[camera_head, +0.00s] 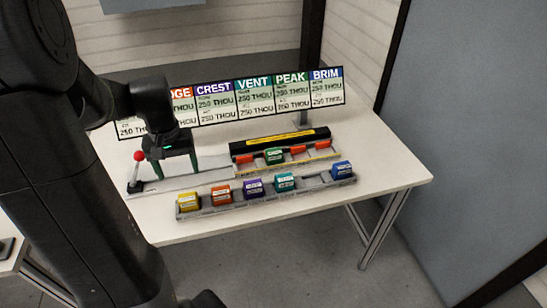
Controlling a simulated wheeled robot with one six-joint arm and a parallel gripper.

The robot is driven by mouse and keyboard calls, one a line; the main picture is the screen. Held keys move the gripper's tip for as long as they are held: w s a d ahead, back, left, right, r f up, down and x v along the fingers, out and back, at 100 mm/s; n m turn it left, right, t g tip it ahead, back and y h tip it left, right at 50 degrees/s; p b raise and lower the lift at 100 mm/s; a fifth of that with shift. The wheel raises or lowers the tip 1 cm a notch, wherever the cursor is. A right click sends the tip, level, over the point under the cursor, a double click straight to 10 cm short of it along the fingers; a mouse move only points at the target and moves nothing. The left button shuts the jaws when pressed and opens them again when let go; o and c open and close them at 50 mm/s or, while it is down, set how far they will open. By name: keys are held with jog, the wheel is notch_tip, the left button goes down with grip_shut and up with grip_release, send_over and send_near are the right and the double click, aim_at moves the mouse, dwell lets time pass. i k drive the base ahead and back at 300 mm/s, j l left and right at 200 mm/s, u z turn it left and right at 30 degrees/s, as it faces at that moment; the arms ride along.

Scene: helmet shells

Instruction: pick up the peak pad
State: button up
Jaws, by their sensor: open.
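A green pad (275,156) with a white label sits in the back fixture (243,166), between orange-red blocks. Its colour matches the green PEAK panel on the sign, but its own lettering is too small to read. My gripper (172,164) is open and empty, left of the back fixture and over the pale plate. It is clear of the green pad. My dark arm comes in from the left and hides part of the sign and table.
A grey front rack (265,204) holds yellow, orange, purple, teal and blue pads, with a gap between teal and blue. A red-knobbed lever (139,157) stands at the left. The sign (237,99) rises behind. The table's right side is clear.

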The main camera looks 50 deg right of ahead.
aim_at(274, 156)
jog(key=k+l, duration=0.1)
jog(key=l, duration=1.4)
jog(key=k, duration=0.05)
